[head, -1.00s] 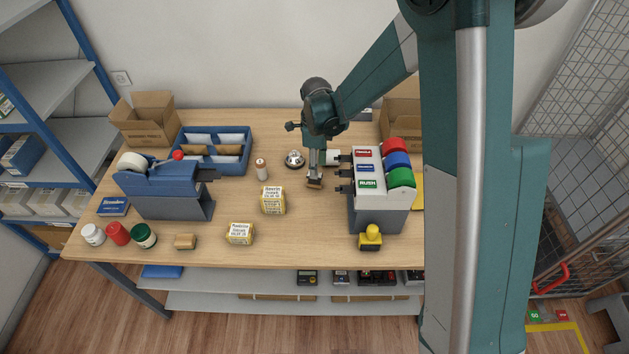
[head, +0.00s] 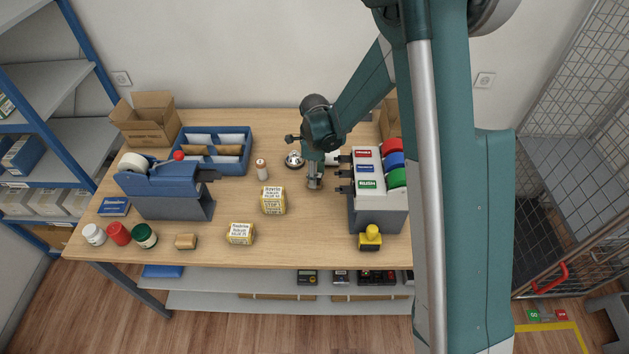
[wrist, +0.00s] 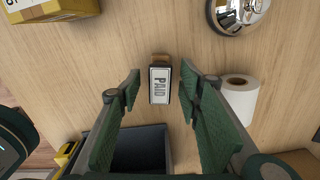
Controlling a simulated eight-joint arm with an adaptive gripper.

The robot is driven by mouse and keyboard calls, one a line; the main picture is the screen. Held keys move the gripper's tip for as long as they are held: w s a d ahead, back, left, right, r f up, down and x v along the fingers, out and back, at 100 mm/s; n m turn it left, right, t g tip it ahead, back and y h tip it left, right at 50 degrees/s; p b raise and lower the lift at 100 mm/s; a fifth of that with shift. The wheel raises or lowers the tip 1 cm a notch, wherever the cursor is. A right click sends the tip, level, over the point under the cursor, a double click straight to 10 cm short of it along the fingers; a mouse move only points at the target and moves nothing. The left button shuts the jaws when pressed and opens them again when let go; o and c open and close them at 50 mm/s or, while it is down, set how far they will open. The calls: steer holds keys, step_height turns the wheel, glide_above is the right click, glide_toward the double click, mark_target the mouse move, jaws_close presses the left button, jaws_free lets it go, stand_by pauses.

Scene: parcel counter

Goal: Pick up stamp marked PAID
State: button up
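The stamp marked PAID (wrist: 160,84) stands on the wooden counter in the wrist view, its white label with dark letters facing up. My gripper (wrist: 160,79) is open, with one green-padded finger on each side of the stamp and a visible gap on both sides. In the head view my gripper (head: 314,178) points down at the counter, left of the label rack. The stamp is mostly hidden behind the gripper there.
A dispenser rack (head: 378,212) with coloured rolls stands close to the right. A bell (head: 294,159) and white roll (wrist: 238,97) are nearby. A yellow box (head: 273,201) lies to the left, a yellow-handled stamp (head: 370,236) at the front. Counter between is bare.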

stand_by(0.4)
steer(key=c, duration=1)
steer(key=shift+r, duration=0.2)
steer(key=shift+r+b, duration=0.3)
steer(key=shift+r, duration=4.55)
